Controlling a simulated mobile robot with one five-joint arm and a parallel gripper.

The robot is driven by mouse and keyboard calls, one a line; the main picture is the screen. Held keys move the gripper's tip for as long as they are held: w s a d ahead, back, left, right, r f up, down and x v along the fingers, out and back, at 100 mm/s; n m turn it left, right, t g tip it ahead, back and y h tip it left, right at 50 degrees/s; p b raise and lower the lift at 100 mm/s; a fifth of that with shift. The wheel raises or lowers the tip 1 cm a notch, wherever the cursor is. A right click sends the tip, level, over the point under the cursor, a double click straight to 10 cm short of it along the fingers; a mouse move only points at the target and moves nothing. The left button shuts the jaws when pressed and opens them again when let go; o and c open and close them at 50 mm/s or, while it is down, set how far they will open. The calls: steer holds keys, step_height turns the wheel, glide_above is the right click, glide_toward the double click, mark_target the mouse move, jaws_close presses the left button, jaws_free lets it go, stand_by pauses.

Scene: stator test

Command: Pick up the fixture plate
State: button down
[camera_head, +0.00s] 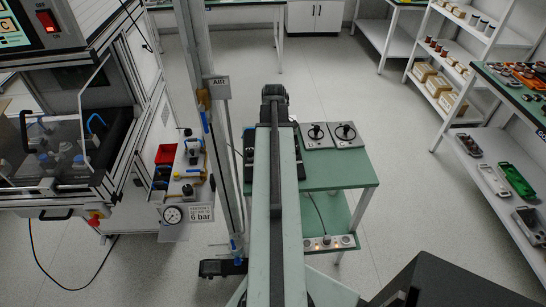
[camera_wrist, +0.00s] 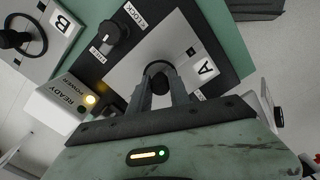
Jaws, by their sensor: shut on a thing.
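In the wrist view, a light grey plate (camera_wrist: 190,48) marked "A" lies in or just over a dark fixture base with a "LOCK"/"FREE" knob (camera_wrist: 111,33). I take it as the fixture plate. My gripper (camera_wrist: 162,84) is shut on the plate's dark round knob, and the fingers hide part of it. I cannot tell whether the plate is clear of its base. In the head view, my arm covers this plate, and the fingertips are hidden.
Another plate (camera_wrist: 62,22) marked "B" with a black handle lies at the wrist view's upper left. A box with a lit "READY"/"POWER" panel (camera_wrist: 72,105) stands close by. The head view shows two knobbed plates on the green table (camera_head: 335,178) and an air post (camera_head: 216,88) left of my arm.

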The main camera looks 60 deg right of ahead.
step_height(320, 180, up, 10)
steer(key=p, duration=1)
steer(key=shift+r, duration=0.15)
steer(key=shift+a, duration=0.15)
